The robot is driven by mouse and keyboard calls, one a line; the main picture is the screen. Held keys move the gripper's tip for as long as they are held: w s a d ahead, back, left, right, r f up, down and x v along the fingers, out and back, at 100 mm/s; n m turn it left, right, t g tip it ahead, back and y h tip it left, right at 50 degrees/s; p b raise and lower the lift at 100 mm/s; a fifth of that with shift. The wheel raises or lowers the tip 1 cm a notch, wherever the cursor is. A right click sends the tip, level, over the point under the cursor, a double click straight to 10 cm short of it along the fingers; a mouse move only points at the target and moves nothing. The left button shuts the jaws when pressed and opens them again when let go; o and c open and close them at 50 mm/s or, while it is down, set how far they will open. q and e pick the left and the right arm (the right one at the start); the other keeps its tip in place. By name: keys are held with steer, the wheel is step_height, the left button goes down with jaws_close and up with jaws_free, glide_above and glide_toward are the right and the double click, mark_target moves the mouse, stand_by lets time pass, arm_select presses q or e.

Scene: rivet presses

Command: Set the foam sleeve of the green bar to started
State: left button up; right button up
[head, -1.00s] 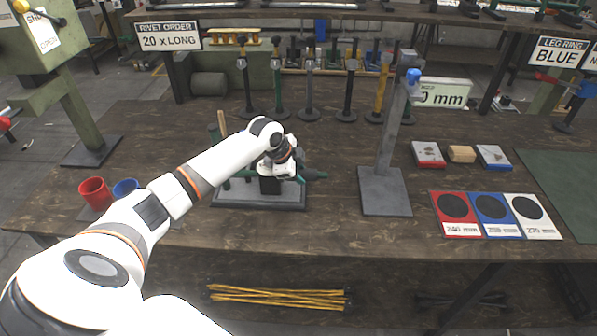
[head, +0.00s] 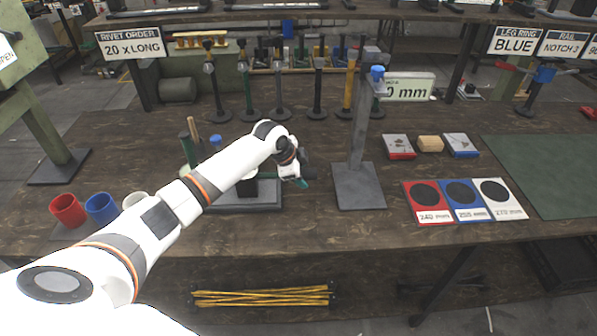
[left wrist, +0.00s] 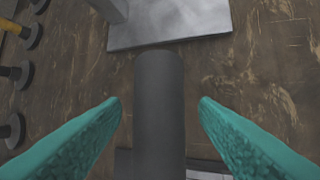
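My left gripper (head: 303,180) is past the right end of a bench fixture with a grey base plate (head: 262,203). In the left wrist view, its two teal fingers (left wrist: 160,125) are open on either side of a dark grey cylinder (left wrist: 159,95), which looks like the foam sleeve. Gaps show between the fingers and the cylinder. In the head view, a dark end (head: 309,169) shows just beyond the fingers. My arm hides most of the fixture and what it holds, so the green bar's fit in the sleeve cannot be seen. My right gripper is not in view.
A grey upright stand (head: 358,185) is close to the right of the gripper. Several bars, one green (head: 246,92), stand on round bases behind. Red (head: 68,210) and blue (head: 101,208) cups stand at left. Size cards (head: 430,202) lie at right.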

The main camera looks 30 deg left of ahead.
arm_select(q)
steer(key=shift+a, duration=0.1)
steer(key=shift+s+a+r, duration=0.1)
steer(key=shift+s+r, duration=0.05)
steer(key=shift+r, duration=0.1)
steer(key=v, duration=1.1)
steer(key=shift+r+b, duration=0.25)
steer(key=shift+b, duration=0.15)
